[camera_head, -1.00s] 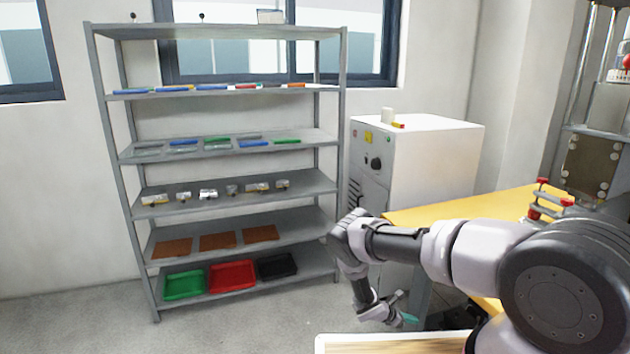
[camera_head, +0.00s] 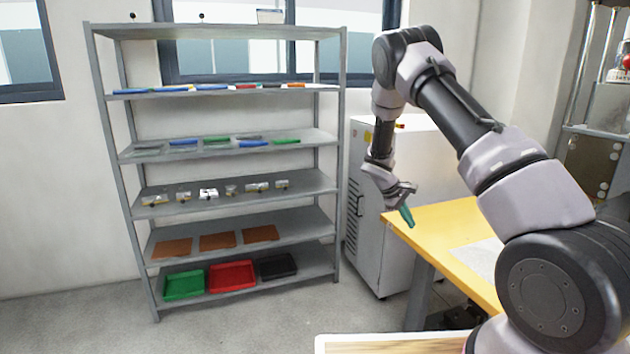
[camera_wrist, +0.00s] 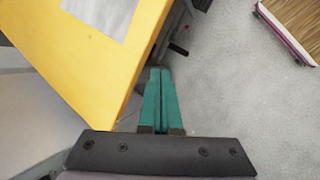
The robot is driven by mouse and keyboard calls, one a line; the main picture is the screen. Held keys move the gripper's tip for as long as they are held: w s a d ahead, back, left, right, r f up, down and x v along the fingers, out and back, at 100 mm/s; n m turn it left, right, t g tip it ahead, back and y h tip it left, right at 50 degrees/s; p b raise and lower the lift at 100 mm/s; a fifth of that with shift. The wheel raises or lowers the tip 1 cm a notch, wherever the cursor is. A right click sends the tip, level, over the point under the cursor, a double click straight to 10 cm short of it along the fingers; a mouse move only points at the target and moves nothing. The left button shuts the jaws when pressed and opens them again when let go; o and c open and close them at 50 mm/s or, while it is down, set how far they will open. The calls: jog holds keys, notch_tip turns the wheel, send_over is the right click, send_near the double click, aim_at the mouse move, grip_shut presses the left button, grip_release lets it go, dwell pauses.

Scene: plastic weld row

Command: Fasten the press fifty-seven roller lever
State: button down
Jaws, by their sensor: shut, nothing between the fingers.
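My gripper (camera_head: 410,218) is in the air at the left edge of the yellow workbench, its green fingers shut and empty. In the wrist view my gripper (camera_wrist: 160,72) has its two fingers pressed together, over the floor beside the bench edge. Part of the press (camera_head: 597,150) shows at the far right, behind my arm. I cannot make out a roller lever on it. Several small metal parts (camera_head: 208,194) sit in a row on the middle shelf; they are too small to tell what they are.
The yellow workbench (camera_head: 440,218) carries a pale sheet (camera_head: 482,256), also in the wrist view (camera_wrist: 102,12). A grey shelf rack (camera_head: 230,146) holds tools, brown plates and green, red and black trays. A white cabinet (camera_head: 405,268) stands between rack and bench. Floor before the rack is clear.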

jog(key=s+a+r+m+t+y, duration=0.15)
jog(key=s+r, duration=0.35)
jog(key=r, duration=0.5)
jog(key=s+r+m+y, duration=0.25)
jog(key=s+r, duration=0.25)
jog(key=r, duration=0.5)
jog(key=s+a+r+m+t+y, duration=0.1)
jog(key=s+r+m, duration=0.3)
jog(key=r, duration=0.5)
jog(key=s+a+r+m+t+y, duration=0.1)
jog(key=s+r, duration=0.4)
jog(key=s, duration=0.6)
jog(key=s+a+r+m+t+y, duration=0.2)
jog(key=s+r, duration=0.3)
jog(key=s, duration=0.6)
jog(key=shift+a+m+t, duration=0.4)
jog(key=shift+a+t, duration=0.05)
jog(key=shift+t, duration=0.2)
jog(key=shift+r, duration=0.1)
